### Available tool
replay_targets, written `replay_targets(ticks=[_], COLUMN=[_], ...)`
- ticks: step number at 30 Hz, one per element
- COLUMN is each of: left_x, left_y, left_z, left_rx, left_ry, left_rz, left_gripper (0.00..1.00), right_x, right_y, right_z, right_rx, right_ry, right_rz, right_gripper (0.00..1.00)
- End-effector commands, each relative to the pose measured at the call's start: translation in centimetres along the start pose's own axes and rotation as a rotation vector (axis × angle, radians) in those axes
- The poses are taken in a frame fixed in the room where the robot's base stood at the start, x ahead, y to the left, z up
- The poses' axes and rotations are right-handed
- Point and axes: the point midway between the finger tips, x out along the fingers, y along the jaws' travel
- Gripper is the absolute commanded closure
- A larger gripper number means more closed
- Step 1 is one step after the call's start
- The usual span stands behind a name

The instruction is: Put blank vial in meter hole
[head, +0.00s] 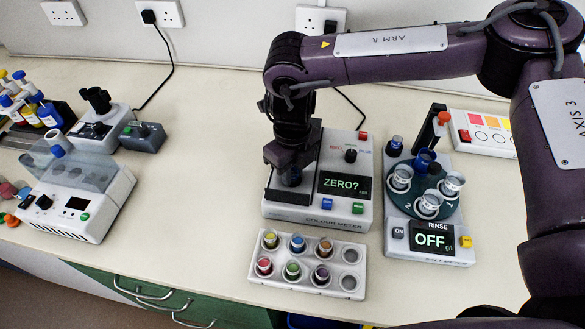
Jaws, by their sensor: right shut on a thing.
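The colour meter (345,218) stands mid-bench, its screen (345,185) reading "ZERO?". My right gripper (290,184) points down over the left part of the meter. It is shut on a small, dark-looking vial (290,177), of which only a little shows between the fingers. That this is the blank vial I cannot confirm by its colour. The meter hole is hidden under the gripper, so I cannot tell whether the vial is in it or above it. My left gripper is not in view.
A white vial rack (308,289) in front of the meter holds several coloured vials; its right-hand holes look empty. A salt meter (432,248) with a round carousel stands close on the right. A lidded device (100,205) stands left. Bench between is clear.

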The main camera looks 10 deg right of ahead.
Motion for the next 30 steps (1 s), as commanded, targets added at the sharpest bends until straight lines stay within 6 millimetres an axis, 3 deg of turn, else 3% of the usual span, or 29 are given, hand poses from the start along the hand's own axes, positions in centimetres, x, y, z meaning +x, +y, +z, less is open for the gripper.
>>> replay_targets(ticks=[9,10,15,30], left_x=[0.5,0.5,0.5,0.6], left_y=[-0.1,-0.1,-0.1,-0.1], left_z=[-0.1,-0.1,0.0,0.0], left_rx=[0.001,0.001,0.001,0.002], left_ry=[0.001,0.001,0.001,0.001], left_rz=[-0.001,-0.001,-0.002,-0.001], left_gripper=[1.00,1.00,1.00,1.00], right_x=[0.8,0.9,1.1,1.3], right_y=[0.0,0.0,0.1,0.5], right_z=[-0.1,-0.1,-0.2,-0.3], right_rx=[0.001,0.000,-0.001,-0.010], right_ry=[0.002,0.003,0.007,0.011], right_rz=[0.000,0.000,0.003,0.008], right_gripper=[1.00,0.76,0.57,0.57])
